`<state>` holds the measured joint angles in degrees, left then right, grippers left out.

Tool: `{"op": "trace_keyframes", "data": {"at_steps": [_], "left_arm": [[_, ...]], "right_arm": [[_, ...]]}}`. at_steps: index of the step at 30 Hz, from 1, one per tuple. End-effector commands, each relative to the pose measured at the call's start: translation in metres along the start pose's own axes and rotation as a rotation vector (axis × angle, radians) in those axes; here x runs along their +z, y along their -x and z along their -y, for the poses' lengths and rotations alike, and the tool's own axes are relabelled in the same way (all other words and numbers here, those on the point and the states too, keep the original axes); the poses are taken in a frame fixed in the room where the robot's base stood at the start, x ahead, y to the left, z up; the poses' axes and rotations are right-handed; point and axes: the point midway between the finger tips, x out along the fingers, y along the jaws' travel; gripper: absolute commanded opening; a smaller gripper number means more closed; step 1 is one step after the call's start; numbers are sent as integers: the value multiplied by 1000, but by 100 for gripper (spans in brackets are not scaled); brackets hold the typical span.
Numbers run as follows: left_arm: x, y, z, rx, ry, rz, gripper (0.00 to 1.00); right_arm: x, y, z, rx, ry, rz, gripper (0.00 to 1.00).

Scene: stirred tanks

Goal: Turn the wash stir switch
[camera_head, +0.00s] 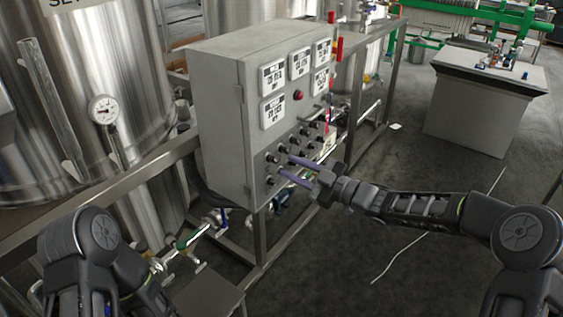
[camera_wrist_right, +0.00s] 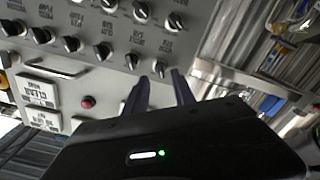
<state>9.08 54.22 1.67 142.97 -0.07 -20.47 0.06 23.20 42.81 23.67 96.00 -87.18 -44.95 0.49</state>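The grey control cabinet (camera_head: 222,120) carries rows of black rotary switches on its lower front. The switch labels are too small to read surely, so I cannot tell which one is the wash stir switch. My right gripper (camera_head: 285,165) reaches in from the right, with its two purple-grey fingers apart at the lower switches. In the right wrist view, the fingertips (camera_wrist_right: 160,75) stand either side of one black switch (camera_wrist_right: 160,68) at the end of a row. Whether they touch it, I cannot tell. Only my left arm shows, at the lower left; its gripper is not visible.
Labelled display panels (camera_head: 272,75) and a red button (camera_head: 298,95) sit above the switches. A steel tank (camera_head: 90,90) with a dial gauge (camera_head: 103,109) stands left. Pipes and valves run below the cabinet. The floor to the right is mostly clear, before a grey bench (camera_head: 470,115).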

Motion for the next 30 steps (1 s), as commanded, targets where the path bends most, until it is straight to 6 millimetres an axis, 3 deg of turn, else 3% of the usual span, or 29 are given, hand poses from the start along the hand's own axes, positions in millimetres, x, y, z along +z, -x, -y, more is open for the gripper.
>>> {"op": "trace_keyframes", "data": {"at_steps": [7, 18, 30], "left_arm": [[0, 7, -3, 0, 0, 1, 0], [0, 7, -3, 0, 0, 1, 0], [0, 7, -3, 0, 0, 1, 0]], "right_arm": [[-1, -35, 0, -1, 0, -2, 31], [0, -40, 0, 0, 1, 1, 30], [0, -40, 0, 0, 1, 1, 0]]}}
